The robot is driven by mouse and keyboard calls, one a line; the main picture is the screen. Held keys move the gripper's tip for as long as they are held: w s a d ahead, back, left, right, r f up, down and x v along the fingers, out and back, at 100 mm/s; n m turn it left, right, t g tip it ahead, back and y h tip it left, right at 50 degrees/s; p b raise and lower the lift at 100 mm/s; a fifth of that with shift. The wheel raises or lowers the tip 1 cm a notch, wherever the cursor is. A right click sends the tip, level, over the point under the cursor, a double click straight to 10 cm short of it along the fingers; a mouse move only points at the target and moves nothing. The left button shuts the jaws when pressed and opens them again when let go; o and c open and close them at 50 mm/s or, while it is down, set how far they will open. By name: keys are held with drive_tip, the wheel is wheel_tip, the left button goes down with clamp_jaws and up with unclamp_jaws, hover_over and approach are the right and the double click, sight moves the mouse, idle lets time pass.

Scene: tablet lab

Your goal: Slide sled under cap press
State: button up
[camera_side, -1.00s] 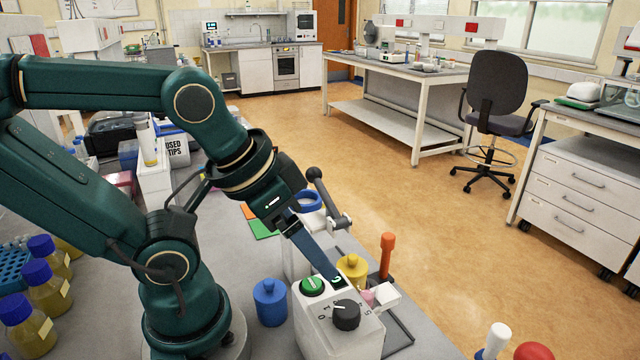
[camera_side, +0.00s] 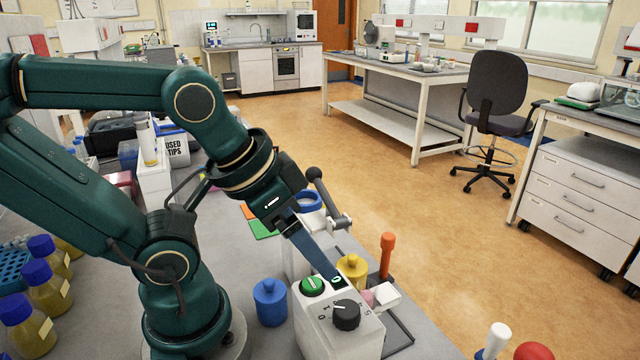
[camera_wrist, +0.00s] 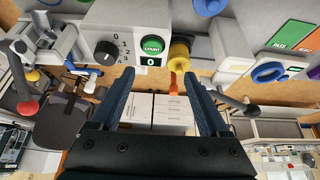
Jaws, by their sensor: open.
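My gripper (camera_side: 338,279) is open and empty. In the side view its blue fingers point down close to the control box; in the wrist view the fingers (camera_wrist: 161,80) are spread wide. A lever press with a black ball handle (camera_side: 314,174) stands behind my gripper in the side view; I cannot tell whether it is the cap press. A small white block (camera_side: 387,294) with a pink piece beside it sits by a dark rail (camera_side: 408,337). I cannot tell whether that block is the sled. A yellow knobbed piece (camera_side: 352,268) shows between the fingers in the wrist view (camera_wrist: 180,50).
The control box has a green button (camera_side: 312,286) and a black dial (camera_side: 346,314). A blue knobbed jar (camera_side: 270,302) stands left of it. An orange handle (camera_side: 387,255) rises to the right. Blue-capped bottles (camera_side: 32,320) stand at far left. A red-ball lever (camera_wrist: 28,106) shows in the wrist view.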

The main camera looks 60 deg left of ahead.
drive_tip(key=shift+s, duration=0.1)
drive_tip(key=shift+c, duration=1.1)
drive_tip(key=shift+r, duration=0.3)
drive_tip(key=w+r+m, duration=0.2)
drive_tip(key=w+r, duration=0.1)
drive_tip(key=r, duration=0.1)
drive_tip(key=g, duration=0.5)
hover_over(389, 235)
wheel_tip(389, 235, down, 6)
drive_tip(key=shift+d+r, duration=0.1)
drive_tip(key=shift+r, duration=0.05)
drive_tip(key=shift+g, duration=0.3)
drive_tip(key=shift+s+f, duration=0.1)
drive_tip(key=shift+f, duration=2.7)
